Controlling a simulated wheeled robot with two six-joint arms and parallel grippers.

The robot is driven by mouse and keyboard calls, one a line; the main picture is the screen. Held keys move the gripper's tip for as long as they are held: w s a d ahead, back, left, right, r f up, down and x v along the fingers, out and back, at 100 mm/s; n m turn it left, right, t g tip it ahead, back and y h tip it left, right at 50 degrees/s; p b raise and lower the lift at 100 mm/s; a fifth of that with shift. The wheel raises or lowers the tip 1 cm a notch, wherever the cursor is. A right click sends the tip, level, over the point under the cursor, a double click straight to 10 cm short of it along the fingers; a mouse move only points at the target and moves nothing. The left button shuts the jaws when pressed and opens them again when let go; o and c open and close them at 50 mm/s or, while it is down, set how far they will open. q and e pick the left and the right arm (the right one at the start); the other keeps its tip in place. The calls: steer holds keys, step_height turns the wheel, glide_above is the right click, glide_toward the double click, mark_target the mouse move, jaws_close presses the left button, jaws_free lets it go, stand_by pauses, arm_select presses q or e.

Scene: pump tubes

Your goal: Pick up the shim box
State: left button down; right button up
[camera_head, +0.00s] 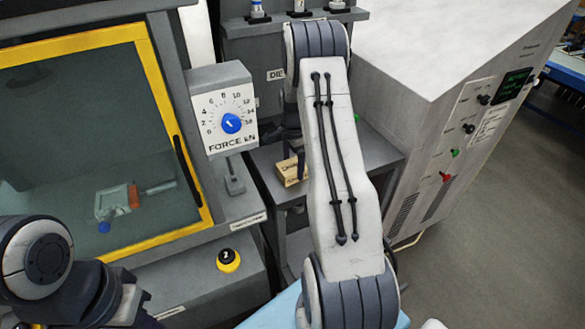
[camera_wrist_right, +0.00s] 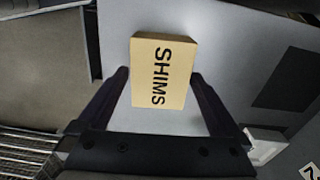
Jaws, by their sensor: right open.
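The shim box (camera_head: 287,173) is a small wooden-coloured block on a grey shelf, left of my right arm in the head view. In the right wrist view the shim box (camera_wrist_right: 161,70) shows its face marked "SHIMS". My right gripper (camera_wrist_right: 159,80) is open, with one dark finger on each side of the box and a visible gap at both sides. I cannot tell the fingers' height relative to the box. In the head view my right arm hides most of that gripper. My left gripper is not in view; only left arm links show.
A press with a yellow-framed window (camera_head: 140,35) and a force dial (camera_head: 224,112) stands left of the shelf. A yellow-and-black knob (camera_head: 228,260) is in front. A large pale cabinet (camera_head: 435,60) with controls stands right. Small items stand on the rear ledge.

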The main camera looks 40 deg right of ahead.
steer(key=shift+f, duration=0.8)
steer(key=c, duration=1.2)
steer(key=shift+c, duration=1)
steer(key=shift+r, duration=0.15)
